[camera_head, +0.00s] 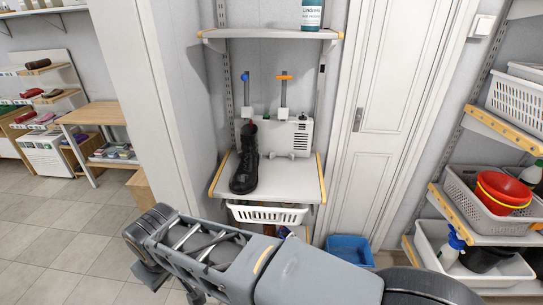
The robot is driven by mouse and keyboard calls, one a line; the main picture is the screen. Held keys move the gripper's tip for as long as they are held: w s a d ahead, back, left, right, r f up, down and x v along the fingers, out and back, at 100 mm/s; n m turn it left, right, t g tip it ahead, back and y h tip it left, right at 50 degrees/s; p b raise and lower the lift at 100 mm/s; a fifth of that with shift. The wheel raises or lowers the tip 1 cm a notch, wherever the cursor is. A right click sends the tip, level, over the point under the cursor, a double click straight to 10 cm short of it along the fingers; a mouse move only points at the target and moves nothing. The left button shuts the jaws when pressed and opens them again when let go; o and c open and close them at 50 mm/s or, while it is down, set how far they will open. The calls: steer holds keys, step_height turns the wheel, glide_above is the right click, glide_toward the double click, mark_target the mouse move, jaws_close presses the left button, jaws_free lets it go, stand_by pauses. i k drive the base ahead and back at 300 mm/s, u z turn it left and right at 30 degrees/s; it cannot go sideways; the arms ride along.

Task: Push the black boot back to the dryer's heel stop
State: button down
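The black boot (243,172) stands upright on the middle shelf board (293,183), left of the board's centre. Its toe points toward me, down and slightly left in the picture. A small red spot shows at the top of its shaft. The white dryer (300,137) is on the same shelf, behind and to the right of the boot. Two upright posts rise there, one with a blue top (244,77) and one with an orange top (284,77). The boot hides its own heel, and I cannot make out the heel stop or any gap there. My arm crosses the foreground; no gripper fingers are visible.
An upper shelf (270,34) overhangs the dryer. A white basket (268,213) is below the boot's shelf, and a blue bin (350,250) is on the floor. A shelving rack with a grey basket (462,190) stands at right. Open tiled floor (45,235) lies at left.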

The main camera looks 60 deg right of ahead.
mark_target(244, 181)
steer(key=z, duration=0.4)
steer(key=k, duration=0.5)
steer(key=z, duration=1)
steer(key=i, duration=0.95)
steer(key=u, duration=0.25)
